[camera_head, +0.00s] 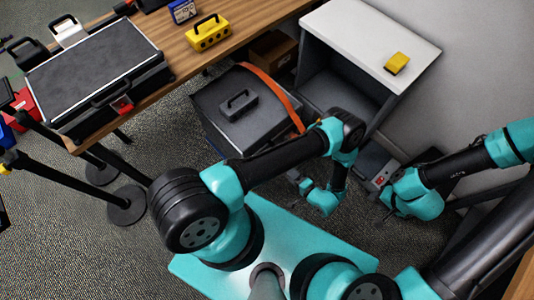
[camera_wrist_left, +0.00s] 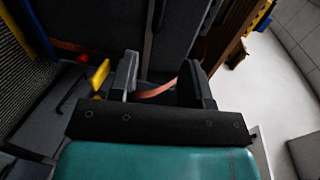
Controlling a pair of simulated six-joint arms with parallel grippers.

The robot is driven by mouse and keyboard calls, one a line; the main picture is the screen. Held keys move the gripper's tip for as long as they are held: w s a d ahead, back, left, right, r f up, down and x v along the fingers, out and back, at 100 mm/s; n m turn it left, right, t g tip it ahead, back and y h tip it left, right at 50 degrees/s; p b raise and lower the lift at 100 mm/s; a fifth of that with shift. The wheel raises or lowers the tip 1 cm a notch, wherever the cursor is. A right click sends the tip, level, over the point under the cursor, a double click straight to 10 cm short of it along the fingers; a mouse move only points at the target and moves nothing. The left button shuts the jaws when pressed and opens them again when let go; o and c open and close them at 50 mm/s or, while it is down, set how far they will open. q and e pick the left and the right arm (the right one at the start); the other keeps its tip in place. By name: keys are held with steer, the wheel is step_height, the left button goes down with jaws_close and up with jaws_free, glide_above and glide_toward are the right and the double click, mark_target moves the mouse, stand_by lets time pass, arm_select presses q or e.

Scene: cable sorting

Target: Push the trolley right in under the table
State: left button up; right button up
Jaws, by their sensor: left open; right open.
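A dark grey case-like trolley (camera_head: 215,110) with a black top handle and an orange strap (camera_head: 275,92) stands on the carpet beside the wooden table (camera_head: 200,58). Its far side is close to the table edge; I cannot tell how far under it reaches. My left gripper (camera_head: 297,178) is open and empty, low in front of the trolley's near right side.
A white-topped cabinet (camera_head: 355,35) with a yellow block (camera_head: 397,63) stands right of the trolley. A brown box (camera_head: 273,50) is under the table. A black case (camera_head: 95,65) and yellow box (camera_head: 208,33) lie on the table. Black posts with round bases (camera_head: 126,205) stand at left.

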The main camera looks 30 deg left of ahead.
arm_select(q)
steer(key=x, duration=1.7)
jaws_close()
stand_by(0.3)
